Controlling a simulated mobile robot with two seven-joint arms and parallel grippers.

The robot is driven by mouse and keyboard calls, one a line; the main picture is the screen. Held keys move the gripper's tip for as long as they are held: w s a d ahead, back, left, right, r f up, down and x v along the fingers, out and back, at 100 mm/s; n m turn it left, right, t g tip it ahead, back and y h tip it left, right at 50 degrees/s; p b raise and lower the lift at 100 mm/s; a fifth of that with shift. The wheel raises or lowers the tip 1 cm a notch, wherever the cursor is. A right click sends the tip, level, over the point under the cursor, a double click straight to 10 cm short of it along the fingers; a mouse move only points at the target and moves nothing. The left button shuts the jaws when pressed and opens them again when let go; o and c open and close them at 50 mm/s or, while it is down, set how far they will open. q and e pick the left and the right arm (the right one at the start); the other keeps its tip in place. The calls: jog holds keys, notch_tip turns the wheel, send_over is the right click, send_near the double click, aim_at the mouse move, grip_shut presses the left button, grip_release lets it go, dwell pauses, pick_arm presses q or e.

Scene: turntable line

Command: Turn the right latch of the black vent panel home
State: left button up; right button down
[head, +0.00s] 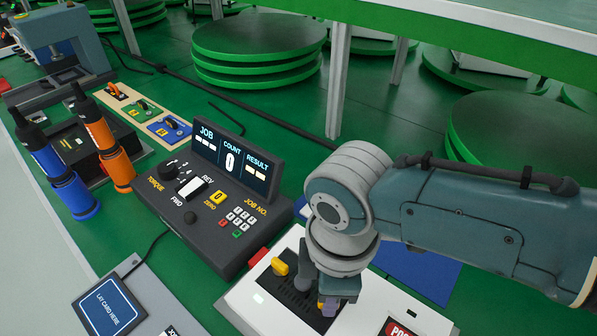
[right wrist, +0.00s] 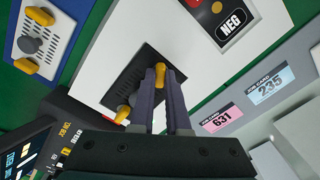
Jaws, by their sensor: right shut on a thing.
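The black vent panel (head: 286,290) lies on a white housing at the bottom of the head view, partly hidden by my right gripper (head: 328,306). Its left yellow latch (head: 280,266) is in plain view, with a grey knob beside the gripper. In the right wrist view the slotted black panel (right wrist: 128,77) shows behind the fingers. My right gripper (right wrist: 163,80) is shut on the right yellow latch (right wrist: 160,73), whose end shows between the fingertips. The other yellow latch (right wrist: 122,113) is apart from the fingers. My left gripper is in neither view.
A dark controller (head: 225,205) with a display stands left of the housing. A blue panel with yellow latches (right wrist: 38,15) shows at upper left in the wrist view. Blue and orange drivers (head: 107,150) stand at far left. Card labels (right wrist: 222,120) lie to the right.

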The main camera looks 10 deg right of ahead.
jog(key=m+p, duration=0.1)
jog(key=m, duration=0.2)
jog(key=shift+r, duration=0.1)
jog(key=shift+m+p, duration=0.4)
jog(key=shift+m, duration=1.2)
jog(key=c, duration=0.9)
grip_release()
notch_tip(320, 180, up, 10)
jog(key=p, duration=0.5)
